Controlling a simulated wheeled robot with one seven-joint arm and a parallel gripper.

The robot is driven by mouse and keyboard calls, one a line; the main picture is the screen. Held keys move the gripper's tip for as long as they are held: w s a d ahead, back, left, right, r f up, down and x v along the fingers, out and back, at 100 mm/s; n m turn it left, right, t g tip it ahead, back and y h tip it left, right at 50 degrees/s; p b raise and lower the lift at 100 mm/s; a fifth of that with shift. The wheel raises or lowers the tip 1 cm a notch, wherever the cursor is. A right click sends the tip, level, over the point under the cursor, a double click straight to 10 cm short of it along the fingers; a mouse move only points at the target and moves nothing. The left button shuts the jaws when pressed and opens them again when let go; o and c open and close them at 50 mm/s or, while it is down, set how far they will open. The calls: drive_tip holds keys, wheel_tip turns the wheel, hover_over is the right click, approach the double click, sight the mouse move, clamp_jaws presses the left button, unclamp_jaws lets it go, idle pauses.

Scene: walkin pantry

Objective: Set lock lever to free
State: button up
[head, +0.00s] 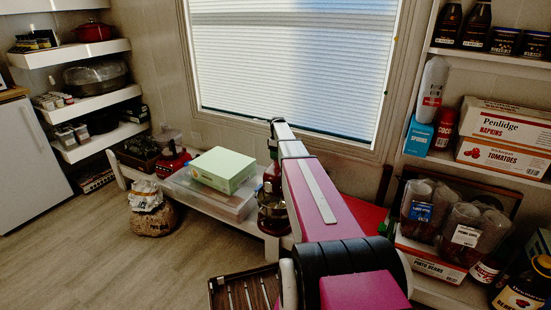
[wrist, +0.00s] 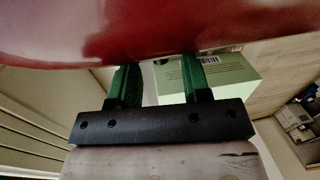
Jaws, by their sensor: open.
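No lock lever can be made out in either view. A large glossy dark red surface (wrist: 150,30) fills the top of the wrist view, close to the camera; I cannot tell what it belongs to. My gripper (wrist: 157,80) shows two green fingers set apart, with nothing seen between them. The fingertips reach up to the lower edge of the red surface, and contact cannot be told. A dark red object (head: 272,174) and a metallic vessel (head: 272,212) partly show just left of my arm.
A light green box (head: 222,170) sits on a clear plastic bin (head: 205,196); the box also shows behind the fingers in the wrist view (wrist: 225,78). A red appliance (head: 172,160) stands further left. Packed shelves (head: 490,60) are at right. The floor (head: 90,245) at left is open.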

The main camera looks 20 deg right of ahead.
drive_tip(key=shift+s+f, duration=0.1)
drive_tip(key=shift+f, duration=0.6)
clamp_jaws()
drive_tip(key=shift+s+a, duration=1)
unclamp_jaws()
wheel_tip(320, 180, up, 11)
drive_tip(key=w+d, duration=0.1)
drive_tip(key=shift+w+f, duration=0.15)
drive_tip(key=shift+d, duration=0.1)
